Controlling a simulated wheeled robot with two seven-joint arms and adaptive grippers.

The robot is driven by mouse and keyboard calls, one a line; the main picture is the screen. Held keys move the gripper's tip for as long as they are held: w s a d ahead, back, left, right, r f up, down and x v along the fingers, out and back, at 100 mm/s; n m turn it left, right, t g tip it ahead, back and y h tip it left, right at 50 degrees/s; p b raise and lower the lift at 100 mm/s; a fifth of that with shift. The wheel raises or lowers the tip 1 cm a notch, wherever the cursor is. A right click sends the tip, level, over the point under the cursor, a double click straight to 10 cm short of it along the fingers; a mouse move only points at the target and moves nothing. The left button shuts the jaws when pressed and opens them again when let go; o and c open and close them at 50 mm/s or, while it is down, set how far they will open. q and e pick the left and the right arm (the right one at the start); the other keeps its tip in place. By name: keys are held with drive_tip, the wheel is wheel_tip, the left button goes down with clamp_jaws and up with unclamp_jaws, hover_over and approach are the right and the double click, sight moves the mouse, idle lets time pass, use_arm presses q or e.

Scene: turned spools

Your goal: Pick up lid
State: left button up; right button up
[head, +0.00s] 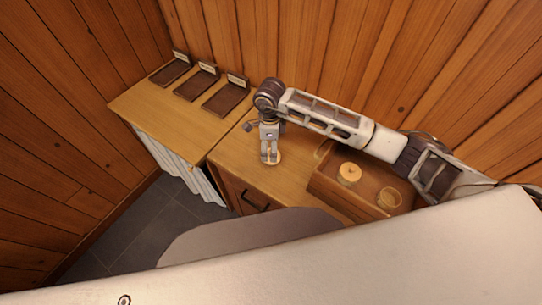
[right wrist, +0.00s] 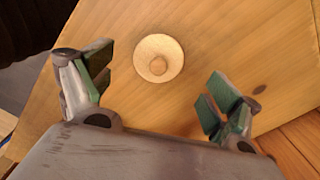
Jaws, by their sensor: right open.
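The lid (right wrist: 158,62) is a round pale wooden disc with a small round knob in its middle. It lies flat on the wooden worktop, and in the head view its edge (head: 277,158) shows under my right gripper. My right gripper (head: 270,155) points down at it. In the right wrist view the green-padded fingers of the right gripper (right wrist: 160,80) are spread wide, one on each side of the lid, with nothing between them touching it. My left gripper is not in view.
Plank walls stand close behind.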

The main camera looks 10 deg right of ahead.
drive_tip(key=shift+s+d+f+p, duration=0.15)
drive_tip(key=shift+f+p, duration=0.4)
drive_tip(key=shift+f, duration=1.95)
drive_tip(key=c, duration=0.9)
